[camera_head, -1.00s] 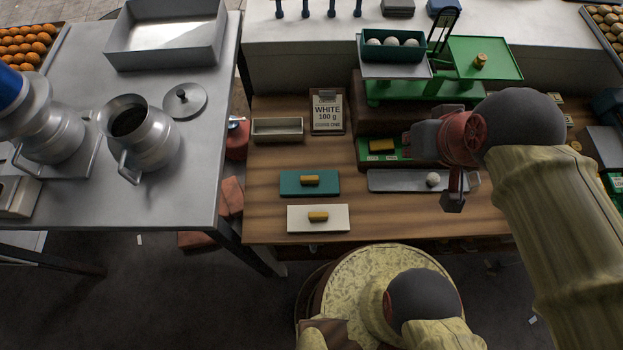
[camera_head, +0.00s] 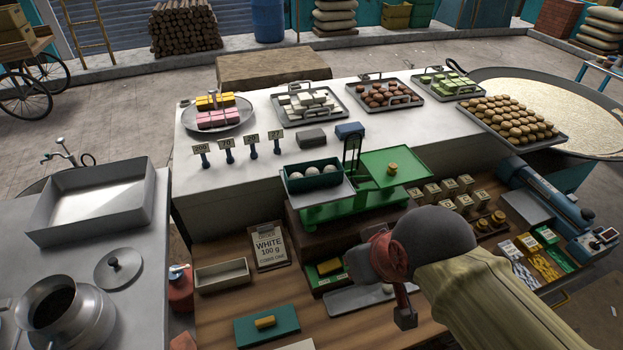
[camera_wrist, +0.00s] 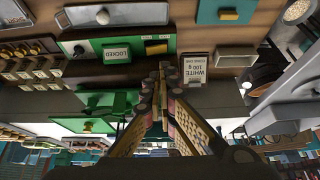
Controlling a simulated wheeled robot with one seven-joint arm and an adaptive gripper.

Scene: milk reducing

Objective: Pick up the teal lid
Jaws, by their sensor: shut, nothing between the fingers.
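The teal lid (camera_head: 268,325) is a flat rectangular slab with a yellow bar handle on top. It lies on the wooden worktop near the bottom of the head view, and part of it shows at the top of the wrist view (camera_wrist: 228,14). My gripper (camera_head: 404,318) is to the right of the lid, apart from it, above the worktop by a grey tray. In the wrist view its fingers (camera_wrist: 166,72) come together and hold nothing.
The grey tray (camera_head: 345,301) with a white ball lies between the lid and my gripper. A white-labelled card (camera_head: 269,246) and an empty metal tin (camera_head: 222,275) stand behind the lid. A green balance scale (camera_head: 350,205) stands farther back. A steel table with a pot (camera_head: 65,315) is at left.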

